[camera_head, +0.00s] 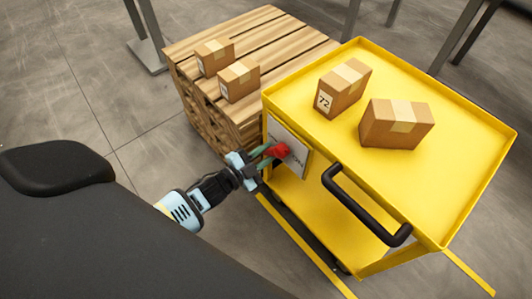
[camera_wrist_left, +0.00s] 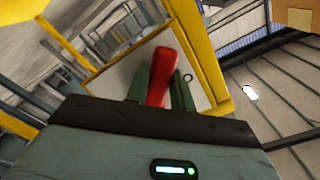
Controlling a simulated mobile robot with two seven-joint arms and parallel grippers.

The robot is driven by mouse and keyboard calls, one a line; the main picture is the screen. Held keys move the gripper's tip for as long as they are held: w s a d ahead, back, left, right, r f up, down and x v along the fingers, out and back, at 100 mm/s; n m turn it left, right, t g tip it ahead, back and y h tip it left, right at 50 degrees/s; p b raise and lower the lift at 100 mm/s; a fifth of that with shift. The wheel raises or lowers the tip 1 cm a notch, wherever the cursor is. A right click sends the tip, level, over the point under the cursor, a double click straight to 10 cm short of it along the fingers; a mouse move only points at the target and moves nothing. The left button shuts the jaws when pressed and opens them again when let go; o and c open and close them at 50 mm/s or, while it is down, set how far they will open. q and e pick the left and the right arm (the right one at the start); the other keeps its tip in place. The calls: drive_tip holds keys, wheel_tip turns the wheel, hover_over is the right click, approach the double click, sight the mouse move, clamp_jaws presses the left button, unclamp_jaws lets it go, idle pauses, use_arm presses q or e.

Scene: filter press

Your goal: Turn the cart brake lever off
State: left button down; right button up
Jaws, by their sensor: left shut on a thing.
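The yellow cart (camera_head: 480,165) stands at the right in the head view, with a black push handle (camera_head: 362,208) on its near side. A red brake lever (camera_head: 277,151) sits in front of a pale plate (camera_head: 292,142) on the cart's left end. My left gripper (camera_head: 268,154) is at the lever, with its fingers on it. In the left wrist view the red lever (camera_wrist_left: 161,75) stands tilted between the two green fingers, in front of the pale plate (camera_wrist_left: 120,75). The fingers are shut on the lever. The lever's lower part is hidden behind the gripper. My right gripper is not in view.
Two boxes (camera_head: 343,87) (camera_head: 397,124) stand on the cart's top. A stack of wooden pallets (camera_head: 290,40) with two small boxes (camera_head: 239,80) stands close behind the cart's left end. Grey floor (camera_head: 60,80) is clear at the left.

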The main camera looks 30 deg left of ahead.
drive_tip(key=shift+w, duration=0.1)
use_arm(q)
drive_tip(key=c, duration=1.2)
unclamp_jaws()
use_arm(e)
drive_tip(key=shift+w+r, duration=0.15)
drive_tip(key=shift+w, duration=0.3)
use_arm(q)
drive_tip(key=p+v, duration=0.1)
drive_tip(key=v, duration=0.7)
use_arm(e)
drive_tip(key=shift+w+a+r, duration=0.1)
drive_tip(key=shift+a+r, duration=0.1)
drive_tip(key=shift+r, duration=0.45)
use_arm(q)
drive_tip(key=shift+r, duration=0.1)
